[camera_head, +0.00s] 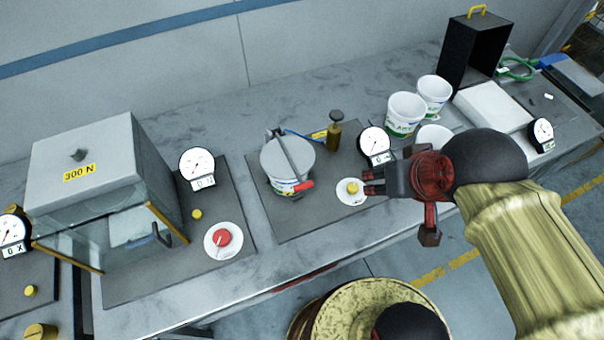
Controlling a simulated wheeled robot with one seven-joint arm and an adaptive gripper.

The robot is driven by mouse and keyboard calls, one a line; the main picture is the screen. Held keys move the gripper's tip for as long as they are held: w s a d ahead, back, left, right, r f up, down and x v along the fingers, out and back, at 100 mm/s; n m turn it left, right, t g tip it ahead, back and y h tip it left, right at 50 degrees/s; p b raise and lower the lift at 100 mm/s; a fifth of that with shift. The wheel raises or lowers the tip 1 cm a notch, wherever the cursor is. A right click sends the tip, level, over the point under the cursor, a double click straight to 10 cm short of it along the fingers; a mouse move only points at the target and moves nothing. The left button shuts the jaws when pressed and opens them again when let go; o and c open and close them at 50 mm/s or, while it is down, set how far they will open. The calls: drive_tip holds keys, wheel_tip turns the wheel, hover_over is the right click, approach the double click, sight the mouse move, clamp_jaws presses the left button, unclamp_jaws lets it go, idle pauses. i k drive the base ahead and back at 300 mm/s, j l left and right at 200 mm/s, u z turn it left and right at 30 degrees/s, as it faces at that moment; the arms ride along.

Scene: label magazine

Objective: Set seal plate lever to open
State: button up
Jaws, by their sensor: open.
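A round grey seal plate (275,158) sits on top of a white cup (288,186) on a dark mat in the middle of the bench. A grey lever (288,150) with a red grip (303,186) lies across the plate, its red end toward the bench's front edge. My gripper (369,182) comes in from the right, its fingers pointing left. It is open and empty, to the right of the red grip and apart from it. Its fingertips are close beside a white disc with a yellow button (352,187); whether they touch it cannot be told.
A gauge (374,141) stands just behind my gripper, and a brass valve (334,132) stands behind the plate. White tubs (405,114) are at the back right. A glass-fronted box (95,165) and a red button (222,238) are at left. The mat's front left is clear.

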sight(284, 157)
drive_tip(key=k+j, duration=0.7)
drive_tip(key=j, duration=0.1)
